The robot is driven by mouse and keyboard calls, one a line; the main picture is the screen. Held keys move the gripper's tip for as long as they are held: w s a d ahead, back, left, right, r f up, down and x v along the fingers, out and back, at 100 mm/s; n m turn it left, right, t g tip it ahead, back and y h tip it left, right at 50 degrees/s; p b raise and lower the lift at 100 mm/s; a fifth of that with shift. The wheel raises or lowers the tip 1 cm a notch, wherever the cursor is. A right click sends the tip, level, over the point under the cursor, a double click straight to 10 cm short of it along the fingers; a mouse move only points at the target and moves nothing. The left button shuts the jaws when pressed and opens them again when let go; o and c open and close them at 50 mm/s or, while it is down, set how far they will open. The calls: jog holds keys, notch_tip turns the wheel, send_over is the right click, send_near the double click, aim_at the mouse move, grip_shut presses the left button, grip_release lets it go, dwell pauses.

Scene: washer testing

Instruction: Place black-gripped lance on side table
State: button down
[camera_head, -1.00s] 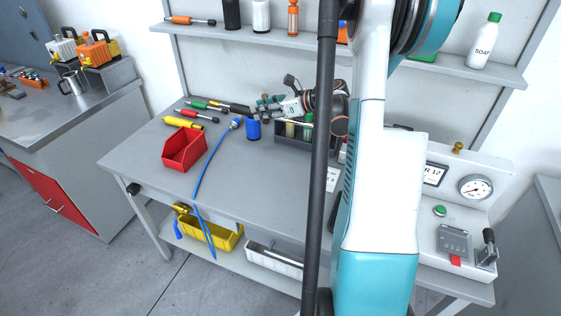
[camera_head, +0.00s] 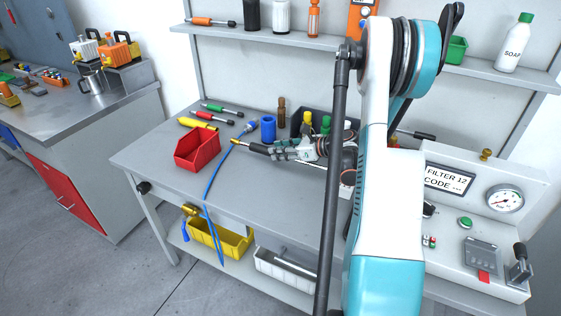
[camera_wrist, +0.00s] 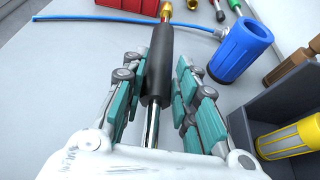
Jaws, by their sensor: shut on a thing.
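The black-gripped lance (camera_head: 258,148) has a black sleeve, a thin metal rod and a brass tip. My gripper (camera_head: 287,151) is shut on it above the grey workbench, with the brass tip pointing left in the head view. In the wrist view, the lance (camera_wrist: 158,62) runs between the teal-and-grey fingers of my gripper (camera_wrist: 160,75), and its tip points away from my palm. Whether it touches the bench is unclear. A steel-topped side table (camera_head: 45,120) stands at the far left, across a floor gap. My arm hides part of the bench.
A red bin (camera_head: 198,151), a blue hose (camera_head: 216,174), a blue cylinder (camera_head: 268,129) and a dark filter box (camera_wrist: 262,118) are near the lance. Green, red and yellow lances lie behind the bin. The side table holds a caddy (camera_head: 120,55) and a metal mug (camera_head: 92,84).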

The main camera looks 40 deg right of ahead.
notch_tip(320, 180, down, 4)
jog(key=shift+r+b, duration=0.1)
jog(key=shift+b, duration=0.65)
jog(key=c, duration=1.3)
grip_release()
jog(key=p+v, duration=0.3)
jog(key=v, duration=0.9)
jog(key=shift+r+p, duration=0.15)
jog(key=shift+p, duration=0.15)
